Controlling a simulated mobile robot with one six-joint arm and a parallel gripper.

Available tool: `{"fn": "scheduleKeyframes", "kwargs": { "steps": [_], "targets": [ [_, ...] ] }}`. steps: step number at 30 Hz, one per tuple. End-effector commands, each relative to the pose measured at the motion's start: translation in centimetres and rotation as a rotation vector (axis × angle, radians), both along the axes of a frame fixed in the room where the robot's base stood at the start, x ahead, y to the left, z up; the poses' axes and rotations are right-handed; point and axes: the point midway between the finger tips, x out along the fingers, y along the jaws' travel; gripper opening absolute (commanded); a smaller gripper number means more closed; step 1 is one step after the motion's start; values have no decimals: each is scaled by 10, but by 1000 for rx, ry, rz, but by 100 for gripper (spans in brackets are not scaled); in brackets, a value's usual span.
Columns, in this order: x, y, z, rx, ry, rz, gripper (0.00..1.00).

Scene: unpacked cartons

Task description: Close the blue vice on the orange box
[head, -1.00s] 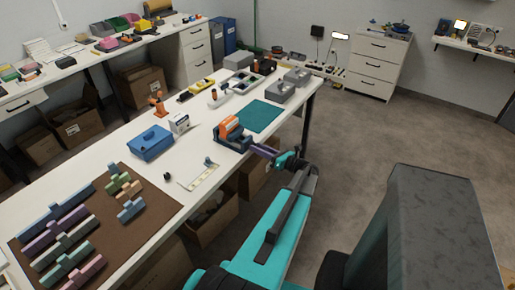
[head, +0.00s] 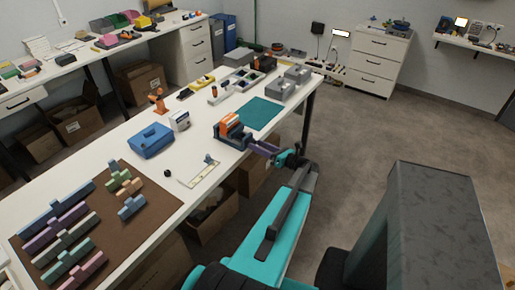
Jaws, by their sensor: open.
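The blue vice (head: 236,141) stands near the front edge of the white bench, left of the green mat. The orange box (head: 231,125) sits upright in it, between its jaws; I cannot tell whether the jaws touch it. My gripper (head: 262,148) is at the right, front side of the vice, by its handle end, and is open. The handle is small and partly hidden by my gripper. My teal arm reaches up to it from below right.
The bench (head: 110,150) holds a blue toolbox (head: 152,141), an orange clamp-like tool (head: 157,99), a green mat (head: 260,113) and grey bins (head: 283,88). A brown mat (head: 135,225) with coloured blocks lies at the near left. Cartons stand under the bench.

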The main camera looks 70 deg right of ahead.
Motion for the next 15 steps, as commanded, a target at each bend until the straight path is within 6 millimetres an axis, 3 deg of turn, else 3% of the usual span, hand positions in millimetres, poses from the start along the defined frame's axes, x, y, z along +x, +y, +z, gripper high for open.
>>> {"fn": "scheduleKeyframes", "kwargs": {
  "steps": [7, 15],
  "targets": [
    [-17, 5, -1, 0, -1, -1, 47],
    [-53, 14, -2, 0, 0, -2, 47]
  ]
}}
